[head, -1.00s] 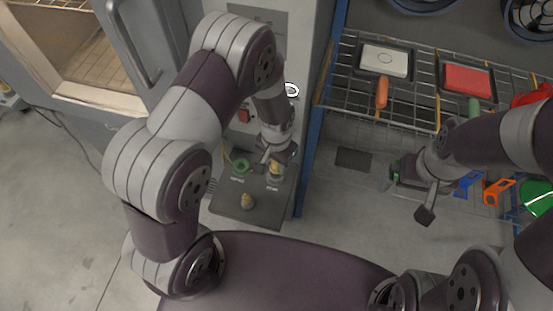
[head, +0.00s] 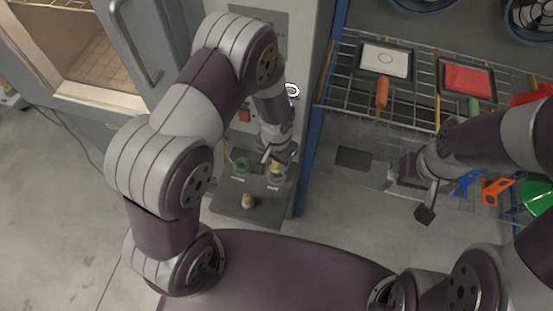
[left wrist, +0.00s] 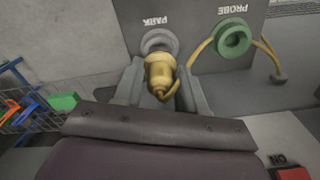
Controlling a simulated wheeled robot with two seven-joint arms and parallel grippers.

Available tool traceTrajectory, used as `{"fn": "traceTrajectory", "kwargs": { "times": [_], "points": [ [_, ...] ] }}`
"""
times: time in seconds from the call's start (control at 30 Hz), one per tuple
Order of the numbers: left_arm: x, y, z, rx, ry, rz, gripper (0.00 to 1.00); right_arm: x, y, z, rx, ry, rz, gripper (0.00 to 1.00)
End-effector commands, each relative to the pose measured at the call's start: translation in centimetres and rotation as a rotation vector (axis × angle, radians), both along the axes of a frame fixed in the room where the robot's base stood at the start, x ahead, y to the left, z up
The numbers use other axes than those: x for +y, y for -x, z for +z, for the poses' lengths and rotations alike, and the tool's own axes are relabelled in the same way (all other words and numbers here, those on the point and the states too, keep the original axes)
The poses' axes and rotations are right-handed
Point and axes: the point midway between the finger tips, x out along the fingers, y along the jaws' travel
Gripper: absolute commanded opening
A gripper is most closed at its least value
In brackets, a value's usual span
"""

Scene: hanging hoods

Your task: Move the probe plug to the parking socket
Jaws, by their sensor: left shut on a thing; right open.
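The brass-coloured probe plug (left wrist: 160,72) is between my left gripper's fingers in the left wrist view. My left gripper (head: 270,156) is shut on it, over the panel in the head view. The plug lines up with the grey ring of the parking socket (left wrist: 158,41), labelled PARK, and overlaps its near edge. I cannot tell whether it is seated. The green probe socket (left wrist: 233,38), labelled PROBE, is beside it with a yellow cable; it also shows in the head view (head: 240,166). My right gripper (head: 407,189) is open and empty, off to the right.
A blue post (head: 318,105) rises just right of the panel. A wire rack (head: 420,65) with trays is at the right. A cabinet door (head: 150,45) stands at the left.

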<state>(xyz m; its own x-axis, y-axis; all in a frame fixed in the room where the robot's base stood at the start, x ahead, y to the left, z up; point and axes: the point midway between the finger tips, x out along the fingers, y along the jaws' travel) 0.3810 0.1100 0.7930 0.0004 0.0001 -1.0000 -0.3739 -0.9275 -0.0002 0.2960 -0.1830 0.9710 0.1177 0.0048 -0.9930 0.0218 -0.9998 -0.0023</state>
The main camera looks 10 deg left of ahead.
Motion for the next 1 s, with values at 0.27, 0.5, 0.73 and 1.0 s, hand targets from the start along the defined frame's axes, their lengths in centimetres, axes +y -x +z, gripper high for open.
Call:
{"fn": "traceTrajectory", "kwargs": {
  "times": [0.27, 0.5, 0.73, 1.0],
  "points": [
    [0.0, 0.0, -0.5, 0.000, 0.000, 0.000, 0.09, 0.0, 0.0, -0.4, 0.000, 0.000, 0.000, 1.00],
    [0.0, 0.0, -1.0, 0.000, 0.000, 0.000, 0.09, 0.0, 0.0, -0.7, 0.000, 0.000, 0.000, 1.00],
    [0.0, 0.0, -1.5, 0.000, 0.000, 0.000, 0.09, 0.0, 0.0, -1.0, 0.000, 0.000, 0.000, 1.00],
    [0.0, 0.0, -2.0, 0.000, 0.000, 0.000, 0.09, 0.0, 0.0, -1.3, 0.000, 0.000, 0.000, 1.00]
  ]
}}
